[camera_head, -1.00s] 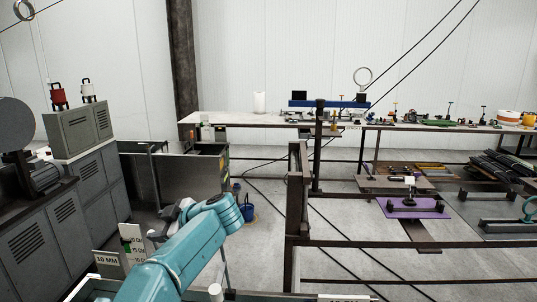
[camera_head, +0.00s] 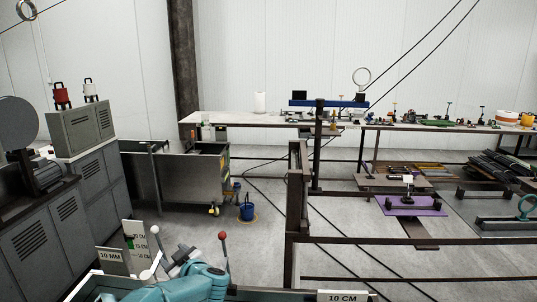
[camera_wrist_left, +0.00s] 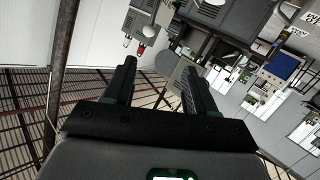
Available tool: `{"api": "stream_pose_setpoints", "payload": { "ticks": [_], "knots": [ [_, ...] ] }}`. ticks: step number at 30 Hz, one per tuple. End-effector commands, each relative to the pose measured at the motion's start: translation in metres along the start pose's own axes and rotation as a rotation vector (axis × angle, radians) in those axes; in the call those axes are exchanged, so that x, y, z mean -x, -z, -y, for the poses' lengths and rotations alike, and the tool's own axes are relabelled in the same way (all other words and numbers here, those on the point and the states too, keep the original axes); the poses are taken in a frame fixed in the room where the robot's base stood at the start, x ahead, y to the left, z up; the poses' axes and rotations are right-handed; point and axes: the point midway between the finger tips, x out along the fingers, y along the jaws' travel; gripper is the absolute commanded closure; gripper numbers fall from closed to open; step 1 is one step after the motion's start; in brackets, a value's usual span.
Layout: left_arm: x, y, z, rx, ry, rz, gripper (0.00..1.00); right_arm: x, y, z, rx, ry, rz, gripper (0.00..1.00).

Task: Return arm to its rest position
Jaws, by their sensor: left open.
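My left arm (camera_head: 190,284) is teal and low at the bottom of the head view, folded close to me. Its grey wrist and gripper lie behind the teal links and are mostly hidden there. In the left wrist view, my left gripper (camera_wrist_left: 158,88) shows two dark fingers spread apart with nothing between them. That view is strongly tilted. My right gripper is in neither view.
Grey cabinets (camera_head: 52,235) with machines stand at the left. A blue bucket (camera_head: 246,211) is on the floor ahead. A dark metal rack (camera_head: 297,205) rises at the centre. A long workbench (camera_head: 225,118) runs along the back.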

Motion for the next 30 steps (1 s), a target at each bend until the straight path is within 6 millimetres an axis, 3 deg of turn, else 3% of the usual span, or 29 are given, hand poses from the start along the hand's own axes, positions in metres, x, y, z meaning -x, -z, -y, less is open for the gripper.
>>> {"api": "stream_pose_setpoints", "payload": {
  "ticks": [2, 5, 9, 12, 15, 18, 27, 28, 30],
  "knots": [
    [0.001, -0.053, 0.017, -0.094, -0.095, 0.094, 0.44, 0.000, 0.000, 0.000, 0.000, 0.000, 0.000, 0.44],
    [0.019, -0.127, 0.045, -0.200, -0.225, 0.268, 0.44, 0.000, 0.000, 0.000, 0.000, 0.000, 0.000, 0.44],
    [0.072, -0.217, 0.100, -0.311, -0.354, 0.561, 0.44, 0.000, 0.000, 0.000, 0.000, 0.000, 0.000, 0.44],
    [0.123, -0.265, 0.145, -0.368, -0.410, 0.780, 0.44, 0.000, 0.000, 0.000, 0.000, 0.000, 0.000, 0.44],
    [0.173, -0.295, 0.185, -0.408, -0.441, 0.971, 0.44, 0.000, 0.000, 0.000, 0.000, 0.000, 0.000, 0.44],
    [0.218, -0.311, 0.220, -0.437, -0.457, 1.131, 0.44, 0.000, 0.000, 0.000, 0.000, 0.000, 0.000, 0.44],
    [0.329, -0.323, 0.301, -0.496, -0.464, 1.506, 0.44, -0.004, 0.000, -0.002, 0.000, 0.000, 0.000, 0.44],
    [0.320, -0.341, 0.302, -0.493, -0.466, 1.493, 0.44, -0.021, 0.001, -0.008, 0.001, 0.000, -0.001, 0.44],
    [0.315, -0.358, 0.307, -0.494, -0.466, 1.489, 0.44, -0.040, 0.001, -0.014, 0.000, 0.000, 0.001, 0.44]
  ]
}}
